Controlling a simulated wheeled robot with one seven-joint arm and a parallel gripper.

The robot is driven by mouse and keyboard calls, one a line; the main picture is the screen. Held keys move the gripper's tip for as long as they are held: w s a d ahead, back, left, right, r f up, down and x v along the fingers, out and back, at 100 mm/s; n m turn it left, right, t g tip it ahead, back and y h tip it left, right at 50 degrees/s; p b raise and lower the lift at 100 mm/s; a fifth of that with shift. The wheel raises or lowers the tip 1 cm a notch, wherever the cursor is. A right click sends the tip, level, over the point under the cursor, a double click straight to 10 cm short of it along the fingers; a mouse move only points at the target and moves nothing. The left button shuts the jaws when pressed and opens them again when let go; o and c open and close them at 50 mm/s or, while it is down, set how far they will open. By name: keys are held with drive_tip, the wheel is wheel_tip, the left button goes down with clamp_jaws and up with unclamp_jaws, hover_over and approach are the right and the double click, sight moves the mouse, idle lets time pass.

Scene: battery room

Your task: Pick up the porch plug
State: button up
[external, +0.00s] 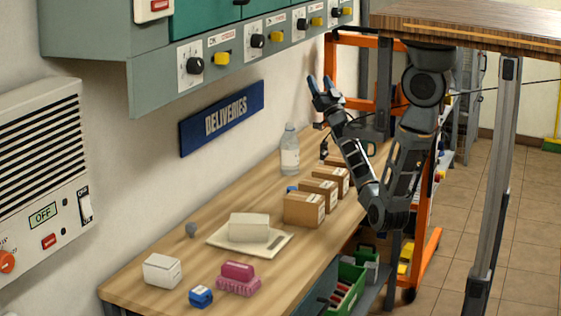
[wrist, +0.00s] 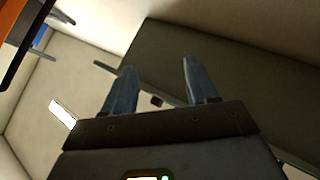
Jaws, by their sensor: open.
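My gripper (external: 320,83) is raised above the far part of the wooden workbench, near the wall, with its blue fingers pointing up. In the wrist view, the two fingers of my gripper (wrist: 158,68) are spread apart with nothing between them. I cannot tell for sure which thing is the porch plug. Small dark items behind the boxes are partly hidden by my arm.
The workbench (external: 150,286) holds a white box (external: 162,270), a pink container (external: 238,277), a pale block on a tray (external: 218,238), several brown boxes (external: 303,209) and a clear bottle (external: 289,150). A panel with knobs (external: 237,50) overhangs it. An orange rack (external: 425,250) stands at right.

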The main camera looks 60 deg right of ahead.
drive_tip(key=d+r+m+g+h+b, duration=0.3)
drive_tip(key=d+m+g+h, duration=0.25)
drive_tip(key=d+g, duration=0.45)
drive_tip(key=m+g+y+b, duration=0.2)
drive_tip(key=g+y+b, duration=0.2)
drive_tip(key=g+y, duration=0.25)
hover_over(323, 143)
drive_tip(key=s, duration=0.4)
wheel_tip(323, 143, down, 14)
drive_tip(key=f, duration=0.1)
drive_tip(key=w+a+f+y, duration=0.1)
drive_tip(key=f, duration=0.3)
drive_tip(key=w+a+f+n+y, duration=0.1)
drive_tip(key=a+f, duration=0.1)
drive_tip(key=f, duration=0.2)
drive_tip(key=a+f+n+y+b, duration=0.1)
drive_tip(key=a+f, duration=0.1)
drive_tip(key=f, duration=0.2)
drive_tip(key=shift+w+f+y, duration=0.2)
drive_tip(key=shift+w+y, duration=0.1)
drive_tip(key=shift+w, duration=0.1)
drive_tip(key=shift+d+f, duration=0.15)
drive_tip(key=shift+f, duration=0.1)
drive_tip(key=shift+f+p+x, duration=0.25)
drive_tip(key=shift+p+x, duration=0.05)
drive_tip(key=shift+x, duration=3.2)
clamp_jaws()
drive_tip(key=shift+r, duration=0.1)
